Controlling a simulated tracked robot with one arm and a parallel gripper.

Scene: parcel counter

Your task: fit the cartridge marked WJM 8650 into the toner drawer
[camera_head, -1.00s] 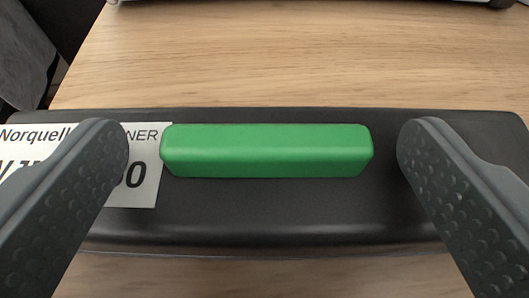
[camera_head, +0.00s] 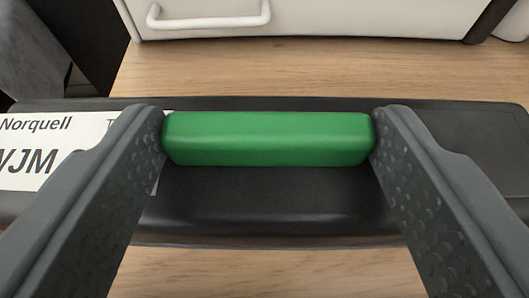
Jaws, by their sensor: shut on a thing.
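The black toner cartridge (camera_head: 270,205) lies across the view, with a green handle (camera_head: 268,138) on its top. A white label at its left end reads "Norquell" and "WJM"; my left finger hides the rest of it. My gripper (camera_head: 268,140) is shut on the green handle, one finger against each end. The cartridge's right end runs behind my right finger. Whether it is clear of the table cannot be told for sure.
A wooden table top (camera_head: 300,65) shows behind and in front of the cartridge. A white cabinet front or drawer (camera_head: 350,20) with a white bar handle (camera_head: 210,18) stands at the back. A dark grey shape (camera_head: 30,50) is at the far left.

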